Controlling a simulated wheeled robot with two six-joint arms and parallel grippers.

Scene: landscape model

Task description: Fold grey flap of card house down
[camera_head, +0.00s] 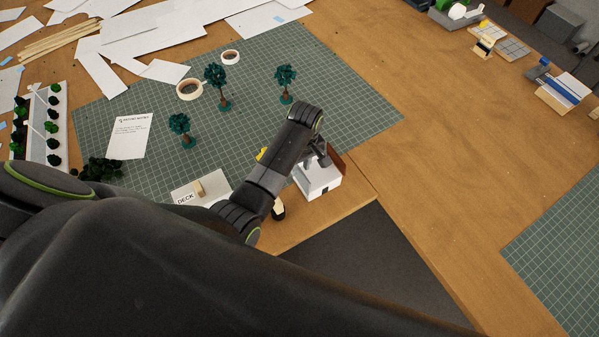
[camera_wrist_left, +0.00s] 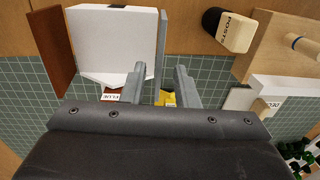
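The small white card house (camera_head: 318,181) stands at the mat's near edge, partly hidden by my left arm. In the left wrist view the white house (camera_wrist_left: 112,42) has a brown flap (camera_wrist_left: 48,50) on its left side and the grey flap (camera_wrist_left: 162,50) on its right, seen almost edge-on and standing up. My left gripper (camera_wrist_left: 160,80) is open at the house, one finger on each side of the grey flap. I cannot tell whether either finger touches it. In the head view the left gripper (camera_head: 318,155) is above the house. My right gripper is out of view.
A DECK card (camera_head: 200,190) and a dark pot labelled POSTS (camera_wrist_left: 228,30) stand near the house. Model trees (camera_head: 285,82) and tape rolls (camera_head: 190,89) are on the green mat (camera_head: 340,90).

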